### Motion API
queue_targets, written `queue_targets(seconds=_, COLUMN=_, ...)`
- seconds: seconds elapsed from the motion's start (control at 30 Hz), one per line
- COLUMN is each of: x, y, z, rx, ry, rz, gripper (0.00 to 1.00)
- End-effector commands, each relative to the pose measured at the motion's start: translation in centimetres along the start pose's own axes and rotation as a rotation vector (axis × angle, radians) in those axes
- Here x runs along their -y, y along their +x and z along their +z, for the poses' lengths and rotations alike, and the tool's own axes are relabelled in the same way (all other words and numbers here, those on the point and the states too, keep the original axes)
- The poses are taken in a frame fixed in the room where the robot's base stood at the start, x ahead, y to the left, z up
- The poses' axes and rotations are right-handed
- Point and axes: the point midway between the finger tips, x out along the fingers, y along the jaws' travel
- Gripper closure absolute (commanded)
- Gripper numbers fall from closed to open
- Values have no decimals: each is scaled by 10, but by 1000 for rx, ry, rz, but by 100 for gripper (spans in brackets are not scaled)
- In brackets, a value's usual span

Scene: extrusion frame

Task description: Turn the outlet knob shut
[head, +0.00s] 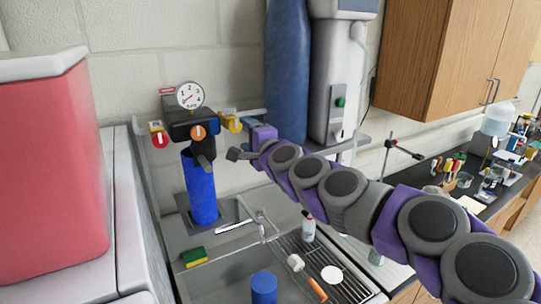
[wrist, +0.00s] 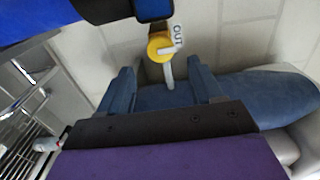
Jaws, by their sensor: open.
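The outlet knob (head: 231,122) is yellow and sits on the right side of the dark valve block (head: 179,129) on the wall. My gripper (head: 236,154) is just below and to the right of the knob in the head view. In the wrist view my gripper (wrist: 160,78) is open, with one finger on each side below the knob. The fingers appear apart from the knob, with nothing held.
A red knob (head: 159,139) and an orange knob (head: 198,132) sit on the same assembly, under a round gauge (head: 190,95). A blue cylinder (head: 200,188) hangs below. A large blue tank (head: 287,75) stands behind my gripper. A sink (head: 225,275) lies beneath.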

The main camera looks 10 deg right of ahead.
Motion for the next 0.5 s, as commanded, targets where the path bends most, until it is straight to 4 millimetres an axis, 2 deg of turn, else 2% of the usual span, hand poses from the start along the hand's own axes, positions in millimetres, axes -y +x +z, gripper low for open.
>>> queue_targets(seconds=0.5, x=-2, y=-85, z=-3, rx=-4, ry=2, rz=0, gripper=35)
